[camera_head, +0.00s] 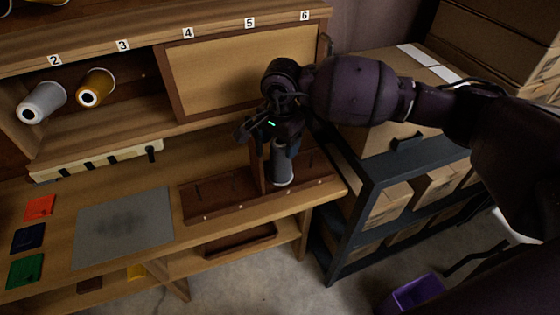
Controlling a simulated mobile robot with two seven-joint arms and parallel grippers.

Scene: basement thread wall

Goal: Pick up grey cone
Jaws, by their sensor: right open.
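A grey cone (282,170) stands upright on the brown wooden rack (222,196) at the right end of the bench. My right gripper (279,142) is open and comes down from above over the cone's upper part, which it hides. I cannot tell whether the fingers touch the cone. Another grey cone, paler and silvery (45,99), lies on its side in the wall shelf under label 2. My left gripper is not in view.
A gold cone (97,87) lies under label 3. A wooden panel (215,78) covers the shelf below labels 4 and 5. A grey mat (125,228) and coloured squares (28,238) lie on the bench. A dark metal rack (372,205) with boxes stands right.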

